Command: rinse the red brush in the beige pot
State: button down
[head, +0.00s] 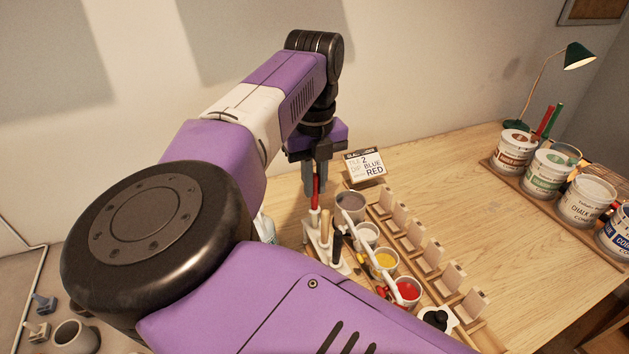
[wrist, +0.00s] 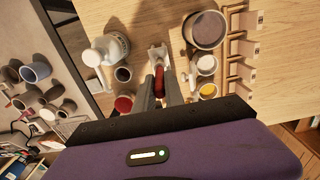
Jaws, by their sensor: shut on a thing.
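My gripper (head: 315,188) points down with its fingers closed around the red handle of the red brush (head: 316,196). The brush is upright over the far end of a pale brush rack (head: 327,256); I cannot tell whether its lower end is still seated there. In the wrist view the red handle (wrist: 159,82) shows between the fingers. A beige-grey pot (head: 351,204) with murky grey-brown liquid stands just right of the gripper; it also shows in the wrist view (wrist: 205,30). It is apart from the brush.
Small cups of white (head: 367,234), yellow (head: 385,261) and red paint (head: 406,291) line up beside the rack. A wooden rail with pale blocks (head: 418,243) runs to their right. A sign (head: 365,165) stands behind the pot. A white bottle (wrist: 108,47) stands left of the rack.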

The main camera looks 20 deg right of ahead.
aim_at(314, 208)
jog(key=shift+f+b, duration=1.6)
jog(key=shift+f, duration=0.95)
dwell(1.1)
jog(key=c, duration=1.3)
grip_release()
jog(key=shift+c, duration=0.2)
jog(key=shift+r, duration=0.1)
notch_tip(314, 208, up, 8)
jog(key=shift+f+b, duration=0.2)
jog(key=shift+b, duration=0.5)
